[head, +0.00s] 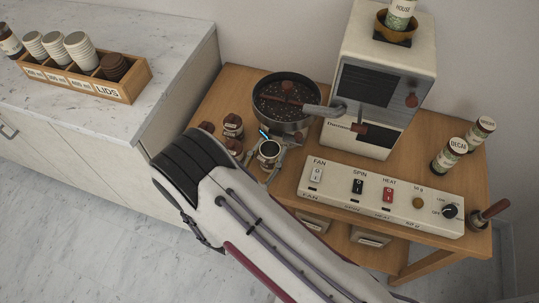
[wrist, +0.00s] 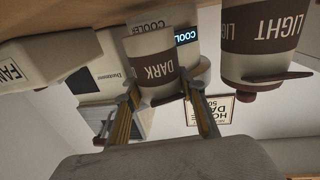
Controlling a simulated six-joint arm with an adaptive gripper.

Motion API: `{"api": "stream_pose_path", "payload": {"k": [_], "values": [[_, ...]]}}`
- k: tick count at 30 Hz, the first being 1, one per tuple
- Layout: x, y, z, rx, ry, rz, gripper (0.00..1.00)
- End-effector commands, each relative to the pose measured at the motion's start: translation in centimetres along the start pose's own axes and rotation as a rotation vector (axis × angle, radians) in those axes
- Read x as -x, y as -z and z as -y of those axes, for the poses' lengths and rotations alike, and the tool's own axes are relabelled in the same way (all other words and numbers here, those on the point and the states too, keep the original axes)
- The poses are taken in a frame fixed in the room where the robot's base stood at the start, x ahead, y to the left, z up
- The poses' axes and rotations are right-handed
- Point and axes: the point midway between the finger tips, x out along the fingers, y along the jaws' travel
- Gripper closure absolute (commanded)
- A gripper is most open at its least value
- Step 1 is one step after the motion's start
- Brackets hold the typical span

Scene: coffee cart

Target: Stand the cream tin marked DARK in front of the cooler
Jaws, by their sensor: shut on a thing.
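The cream tin marked DARK (wrist: 150,62), with a brown band, is between the two fingers of my gripper (wrist: 158,92) in the wrist view, and the gripper is shut on it. The wrist view is upside down. In the head view my gripper (head: 267,164) is in front of the cooler, with the held tin's round top (head: 269,149) showing. The cooler (head: 283,103) is a round black pan of beans. Its lit COOL sign (wrist: 186,37) shows close behind the tin. Whether the tin's base touches the table is hard to tell.
A tin marked LIGHT (wrist: 262,45) stands beside the held tin. Several brown-topped tins (head: 233,125) stand left of my gripper. A switch panel (head: 340,190) is to the right, before the cream roaster (head: 385,75). The cart's front edge is near.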

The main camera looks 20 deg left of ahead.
Motion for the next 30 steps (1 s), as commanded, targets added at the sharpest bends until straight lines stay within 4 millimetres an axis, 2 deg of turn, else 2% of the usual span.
{"api": "stream_pose_path", "payload": {"k": [7,24,25,26,30], "values": [[0.0,-2.0,0.0,0.000,0.000,-0.001,0.91],[0.0,-2.6,0.0,0.000,0.000,-0.001,0.91],[0.0,-2.6,0.0,0.001,0.000,0.000,0.53],[0.0,-2.6,0.0,0.000,0.000,0.000,0.45],[0.0,-2.6,0.0,0.000,0.000,0.000,0.44]]}}
